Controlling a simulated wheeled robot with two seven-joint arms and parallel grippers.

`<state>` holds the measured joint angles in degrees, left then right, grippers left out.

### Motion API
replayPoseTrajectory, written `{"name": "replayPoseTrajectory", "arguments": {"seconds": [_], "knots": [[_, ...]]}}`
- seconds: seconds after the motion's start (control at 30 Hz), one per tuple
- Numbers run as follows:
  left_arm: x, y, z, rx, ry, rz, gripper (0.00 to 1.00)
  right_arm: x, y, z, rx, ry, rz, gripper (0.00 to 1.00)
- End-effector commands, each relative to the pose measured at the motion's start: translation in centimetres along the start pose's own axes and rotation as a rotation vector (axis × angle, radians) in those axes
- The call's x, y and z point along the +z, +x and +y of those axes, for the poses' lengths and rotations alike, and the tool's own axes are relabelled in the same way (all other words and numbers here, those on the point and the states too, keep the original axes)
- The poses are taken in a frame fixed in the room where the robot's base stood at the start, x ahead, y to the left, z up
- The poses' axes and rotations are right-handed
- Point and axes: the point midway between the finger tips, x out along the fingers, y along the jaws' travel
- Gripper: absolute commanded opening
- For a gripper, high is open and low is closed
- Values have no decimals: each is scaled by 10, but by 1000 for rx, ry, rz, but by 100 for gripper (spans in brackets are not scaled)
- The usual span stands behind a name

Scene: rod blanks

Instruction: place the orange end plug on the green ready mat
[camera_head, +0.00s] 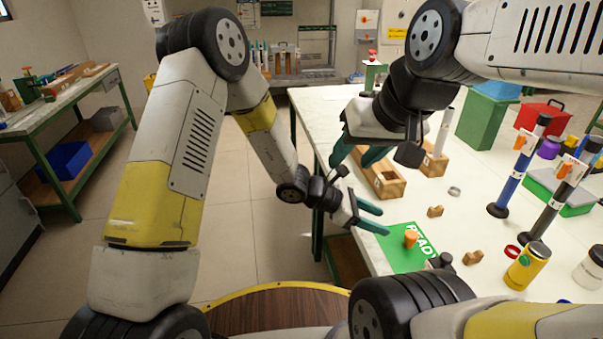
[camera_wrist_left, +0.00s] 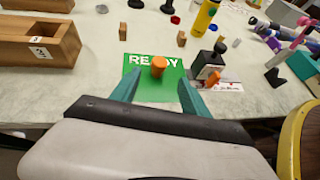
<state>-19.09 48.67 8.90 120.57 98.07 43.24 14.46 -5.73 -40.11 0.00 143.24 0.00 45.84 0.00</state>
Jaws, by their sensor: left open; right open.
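The orange end plug (camera_head: 411,239) stands on the green ready mat (camera_head: 393,258), near its printed word READY. In the left wrist view the plug (camera_wrist_left: 159,67) is over the lettering on the mat (camera_wrist_left: 152,92), just beyond the fingertips. My left gripper (camera_head: 378,219) is open and empty at the mat's left edge, apart from the plug; its teal fingers (camera_wrist_left: 160,84) spread in the left wrist view. My right gripper (camera_head: 355,160) is open over the table near the wooden box, well away from the plug. My arm hides part of the mat's near side.
A wooden box (camera_head: 380,178) stands behind the mat. Small wooden blocks (camera_head: 472,258), a yellow bottle (camera_head: 527,266) and upright rods (camera_head: 519,165) stand to the right. A black block (camera_wrist_left: 208,62) with a knob and another orange piece (camera_wrist_left: 213,77) sit beside the mat.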

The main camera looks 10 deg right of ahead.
Motion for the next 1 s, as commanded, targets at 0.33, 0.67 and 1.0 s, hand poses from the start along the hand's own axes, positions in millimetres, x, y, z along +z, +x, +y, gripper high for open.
{"name": "replayPoseTrajectory", "arguments": {"seconds": [0.33,0.67,1.0], "knots": [[42,-67,-1,-11,287,34,54,0,0,0,0,0,0,45],[83,-225,-45,-64,951,287,54,0,0,0,0,0,0,45],[66,-377,-109,-165,1465,764,54,0,0,0,0,0,0,45]]}}
